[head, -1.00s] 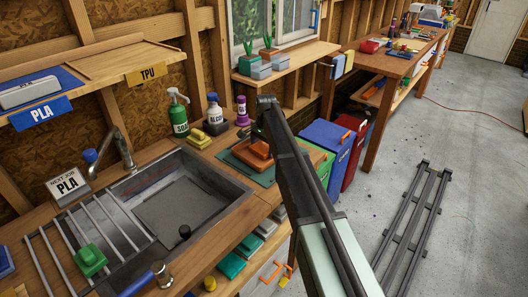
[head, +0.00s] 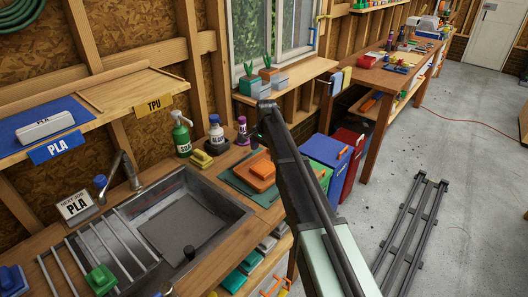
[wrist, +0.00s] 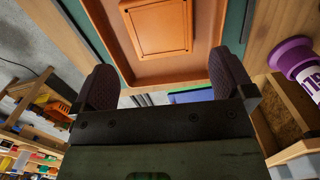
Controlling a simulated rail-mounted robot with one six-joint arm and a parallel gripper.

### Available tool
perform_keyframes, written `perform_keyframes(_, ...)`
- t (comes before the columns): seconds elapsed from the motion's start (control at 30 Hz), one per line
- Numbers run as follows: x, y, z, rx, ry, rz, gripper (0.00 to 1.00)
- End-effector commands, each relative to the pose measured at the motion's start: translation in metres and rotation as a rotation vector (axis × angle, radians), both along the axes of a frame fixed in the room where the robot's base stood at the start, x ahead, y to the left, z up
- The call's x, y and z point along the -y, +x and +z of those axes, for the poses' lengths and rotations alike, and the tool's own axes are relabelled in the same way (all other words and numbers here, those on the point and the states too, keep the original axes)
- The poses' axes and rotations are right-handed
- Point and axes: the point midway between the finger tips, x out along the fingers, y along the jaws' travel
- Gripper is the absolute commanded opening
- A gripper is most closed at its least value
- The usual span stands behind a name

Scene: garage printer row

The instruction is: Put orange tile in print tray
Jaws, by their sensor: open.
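A flat orange tile (wrist: 158,27) lies inside a shallow orange tray (wrist: 113,38) with a raised rim in the wrist view. The same orange pieces (head: 258,172) show in the head view on a dark green mat (head: 238,183), right of the sink. My gripper (wrist: 165,78) is open and empty, its two dark fingers apart near the tray's near edge. The fingers do not touch the tile. In the head view my dark arm end (head: 263,112) is above and behind the orange pieces, and its fingers are hard to make out.
A sink (head: 190,222) with a rack lies to the left. A green soap bottle (head: 181,136), a white bottle (head: 215,133) and a purple bottle (wrist: 296,58) stand near the mat. Blue (head: 322,160) and red (head: 349,150) bins stand on the floor beyond the bench.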

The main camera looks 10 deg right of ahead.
Motion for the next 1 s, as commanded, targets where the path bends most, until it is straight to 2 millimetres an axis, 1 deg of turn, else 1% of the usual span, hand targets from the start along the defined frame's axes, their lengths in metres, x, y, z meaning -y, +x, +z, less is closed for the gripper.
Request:
perform_keyframes(0.03,0.001,0.001,0.027,0.0,0.0,0.0,1.0)
perform_keyframes(0.1,0.001,0.001,0.04,0.0,0.0,0.0,1.0)
perform_keyframes(0.2,0.002,0.001,0.047,0.0,0.0,0.0,1.0)
perform_keyframes(0.3,0.002,0.001,0.047,0.0,0.0,0.0,1.0)
perform_keyframes(0.37,0.002,-0.005,0.045,0.001,-0.001,0.009,1.0)
perform_keyframes(0.43,0.002,-0.035,0.045,0.005,-0.002,0.069,1.0)
perform_keyframes(0.47,0.001,-0.057,0.044,0.008,-0.003,0.116,1.0)
perform_keyframes(0.5,0.001,-0.094,0.044,0.014,-0.005,0.197,1.0)
perform_keyframes(0.57,0.001,-0.159,0.044,0.024,-0.009,0.352,1.0)
perform_keyframes(0.6,0.001,-0.203,0.044,0.03,-0.011,0.462,1.0)
perform_keyframes(0.67,0.001,-0.264,0.044,0.037,-0.016,0.623,1.0)
perform_keyframes(0.7,0.001,-0.297,0.044,0.041,-0.019,0.72,1.0)
perform_keyframes(0.73,0.001,-0.318,0.044,0.043,-0.021,0.783,1.0)
perform_keyframes(0.8,0.002,-0.352,0.044,0.047,-0.026,0.894,1.0)
perform_keyframes(0.83,0.002,-0.36,0.044,0.048,-0.027,0.925,1.0)
perform_keyframes(0.9,0.002,-0.367,0.044,0.049,-0.028,0.963,1.0)
perform_keyframes(1.0,0.002,-0.363,0.044,0.049,-0.028,0.969,1.0)
